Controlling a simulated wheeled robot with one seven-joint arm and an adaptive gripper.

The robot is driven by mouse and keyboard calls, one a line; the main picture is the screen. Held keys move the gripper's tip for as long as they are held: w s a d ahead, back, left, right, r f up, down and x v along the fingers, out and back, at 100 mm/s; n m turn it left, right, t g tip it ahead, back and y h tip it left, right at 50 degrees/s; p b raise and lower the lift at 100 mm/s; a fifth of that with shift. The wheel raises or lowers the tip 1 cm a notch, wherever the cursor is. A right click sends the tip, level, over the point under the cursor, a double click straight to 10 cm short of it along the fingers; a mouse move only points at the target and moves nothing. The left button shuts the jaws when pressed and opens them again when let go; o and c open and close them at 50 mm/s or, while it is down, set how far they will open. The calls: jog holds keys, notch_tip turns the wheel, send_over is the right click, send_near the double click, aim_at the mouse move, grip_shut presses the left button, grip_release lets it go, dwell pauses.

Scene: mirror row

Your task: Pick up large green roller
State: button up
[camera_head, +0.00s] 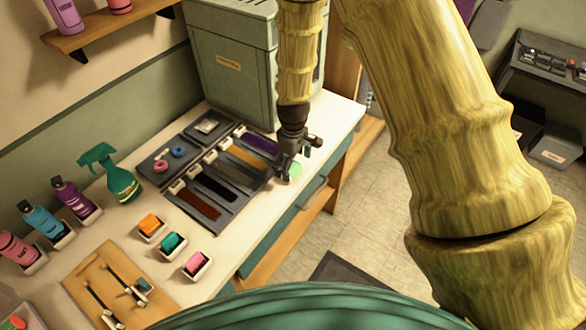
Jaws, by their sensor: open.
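A light green rounded object (295,170), which looks like the large green roller, sits on the white counter (240,235) near its right edge, beside the grey tray. My gripper (286,177) points down at it with its fingers open. The fingers overlap its left side in this view. Part of it is hidden behind the gripper, and I cannot tell whether they touch. A smaller teal piece (173,242) sits in a small white dish further forward.
A grey tray (240,208) with coloured strips lies left of my gripper. A grey cabinet (230,70) stands behind. A green spray bottle (118,177), several bottles and a wooden board (105,262) are at left.

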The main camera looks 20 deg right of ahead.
jog(key=shift+f+p, duration=0.35)
jog(key=shift+f, duration=0.9)
jog(key=c, duration=1.1)
